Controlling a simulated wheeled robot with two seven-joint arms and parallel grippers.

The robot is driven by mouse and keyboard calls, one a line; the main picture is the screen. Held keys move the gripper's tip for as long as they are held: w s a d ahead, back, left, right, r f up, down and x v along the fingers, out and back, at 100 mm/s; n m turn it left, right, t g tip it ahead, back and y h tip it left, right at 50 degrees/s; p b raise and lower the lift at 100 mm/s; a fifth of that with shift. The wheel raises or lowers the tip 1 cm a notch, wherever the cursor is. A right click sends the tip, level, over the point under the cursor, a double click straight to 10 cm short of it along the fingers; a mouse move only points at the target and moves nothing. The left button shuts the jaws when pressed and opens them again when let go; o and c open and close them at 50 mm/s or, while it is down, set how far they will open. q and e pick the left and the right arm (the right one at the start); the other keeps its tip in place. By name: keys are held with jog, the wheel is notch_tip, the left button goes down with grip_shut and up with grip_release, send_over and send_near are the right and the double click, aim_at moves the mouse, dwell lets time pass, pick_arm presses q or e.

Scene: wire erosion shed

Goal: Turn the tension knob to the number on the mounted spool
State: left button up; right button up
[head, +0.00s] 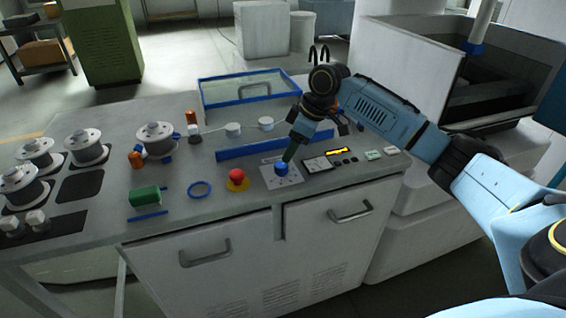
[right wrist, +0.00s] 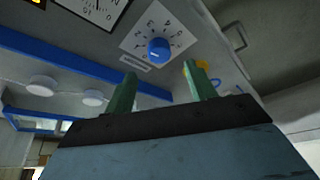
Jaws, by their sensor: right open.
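The blue tension knob (head: 281,168) sits on a white dial plate (head: 292,180) near the bench's front edge. In the right wrist view the knob (right wrist: 159,50) stands amid a ring of marks on the plate (right wrist: 178,37); the marks and the pointer's setting are too small to read surely. My right gripper (head: 287,157) points down over the knob. In the right wrist view its two green fingers (right wrist: 160,85) are apart with nothing between them, and the knob shows beyond the tips. A spool (head: 156,136) stands alone, apparently the mounted one; its number is not legible. My left gripper is out of view.
Several spools (head: 88,147) stand at the bench's left. A red button (head: 237,175), a blue ring (head: 200,189) and a green block (head: 145,196) lie left of the dial. A meter (head: 317,165) is to its right, and a blue bar (head: 262,144) runs behind.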

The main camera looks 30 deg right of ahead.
aim_at(282, 165)
jog(key=x, duration=0.6)
jog(key=shift+w+a+f+b, duration=0.1)
jog(key=shift+w+f+b, duration=0.05)
jog(key=shift+f+b, duration=0.15)
jog(key=shift+r, duration=0.1)
jog(key=c, duration=1)
